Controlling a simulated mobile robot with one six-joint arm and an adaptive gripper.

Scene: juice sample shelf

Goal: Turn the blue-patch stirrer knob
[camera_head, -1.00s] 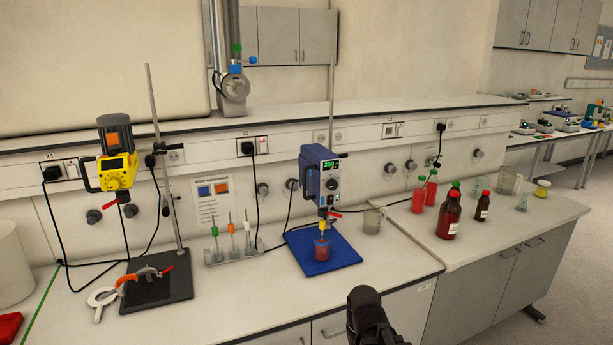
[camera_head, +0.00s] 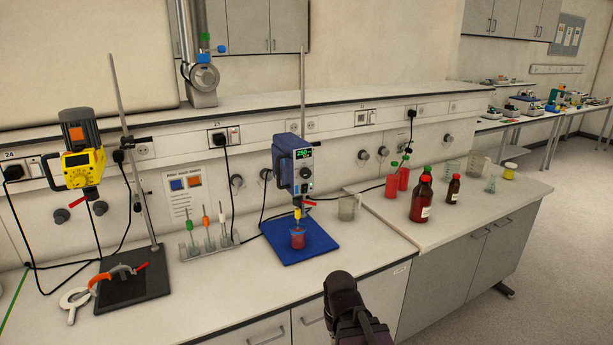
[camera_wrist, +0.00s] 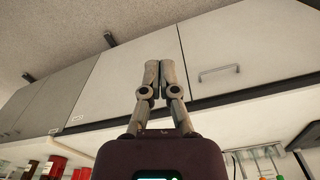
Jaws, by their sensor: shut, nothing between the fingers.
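The blue-bodied stirrer (camera_head: 284,166) hangs on an upright rod at mid-bench in the head view. A yellow stirrer (camera_head: 76,168) with an orange patch hangs on the left stand. A separate blue patch on the blue stirrer is too small to make out. My gripper shows in the wrist view with its two fingers (camera_wrist: 159,75) close together, shut and empty. In the head view my dark wrist is in front of the bench, apart from both stirrers; the fingertips cannot be made out there.
A beaker of red liquid (camera_head: 298,239) stands on the blue base plate (camera_head: 318,250) under the blue stirrer. A rack of stirring rods (camera_head: 195,250) stands to its left, an empty beaker (camera_head: 347,207) to its right. Red and brown bottles (camera_head: 421,200) stand further right. The front bench strip is clear.

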